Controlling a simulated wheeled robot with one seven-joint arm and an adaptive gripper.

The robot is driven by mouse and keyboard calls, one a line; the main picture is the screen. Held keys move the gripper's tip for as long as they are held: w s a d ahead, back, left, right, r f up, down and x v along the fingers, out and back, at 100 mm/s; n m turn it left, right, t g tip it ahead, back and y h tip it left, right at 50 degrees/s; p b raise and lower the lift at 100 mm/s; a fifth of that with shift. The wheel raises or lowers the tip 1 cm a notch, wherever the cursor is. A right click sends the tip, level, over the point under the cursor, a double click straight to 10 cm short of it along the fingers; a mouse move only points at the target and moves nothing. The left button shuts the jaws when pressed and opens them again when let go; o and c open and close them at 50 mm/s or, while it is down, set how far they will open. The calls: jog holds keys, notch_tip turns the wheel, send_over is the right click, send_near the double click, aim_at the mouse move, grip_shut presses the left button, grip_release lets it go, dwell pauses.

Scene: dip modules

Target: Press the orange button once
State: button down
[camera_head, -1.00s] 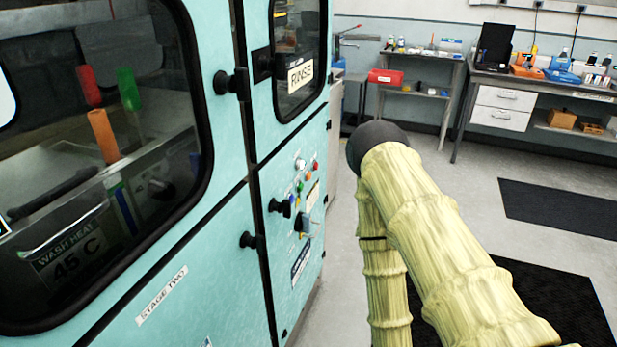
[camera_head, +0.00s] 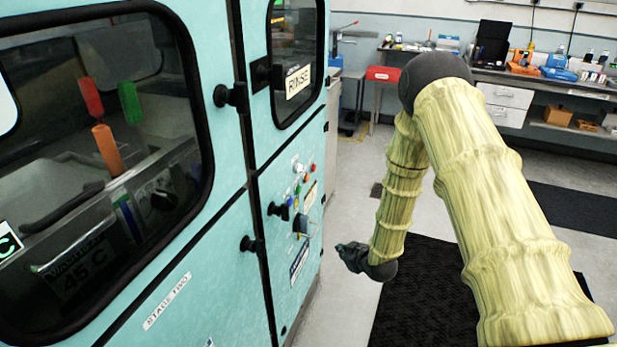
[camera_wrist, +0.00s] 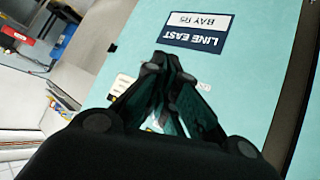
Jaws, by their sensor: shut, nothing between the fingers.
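A control panel with several small coloured buttons is on the teal machine (camera_head: 240,230) in the head view. A small orange-looking button (camera_head: 306,178) sits there between a red one and a green one, too small to be sure of its colour. My gripper (camera_head: 343,249) is shut and empty, out in front of the machine's side, lower than the buttons and apart from them. In the wrist view my gripper (camera_wrist: 163,62) points toward the teal face, and its closed fingers cover most of the panel, so the orange button cannot be made out there.
A dark knob (camera_head: 302,223) and black latches (camera_head: 250,245) stick out of the machine around the buttons. A LINE EAST label (camera_wrist: 196,30) appears upside down in the wrist view. Dark mats (camera_head: 425,290) lie on open floor to the right. Benches stand at the back.

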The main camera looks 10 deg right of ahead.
aim_at(306, 178)
jog(key=w+d+r+n+t+y+p, duration=0.1)
jog(key=w+d+r+n+t, duration=0.1)
jog(key=w+r, duration=1.1)
notch_tip(306, 178, up, 2)
jog(key=shift+w+d+n+t, duration=0.2)
jog(key=shift+d+n+t, duration=0.2)
jog(key=shift+d+t, duration=0.5)
jog(key=w+a, duration=0.5)
jog(key=a, duration=0.2)
jog(key=shift+b, duration=0.4)
jog(key=shift+a, duration=0.25)
jog(key=shift+w+a, duration=0.15)
jog(key=shift+a, duration=0.1)
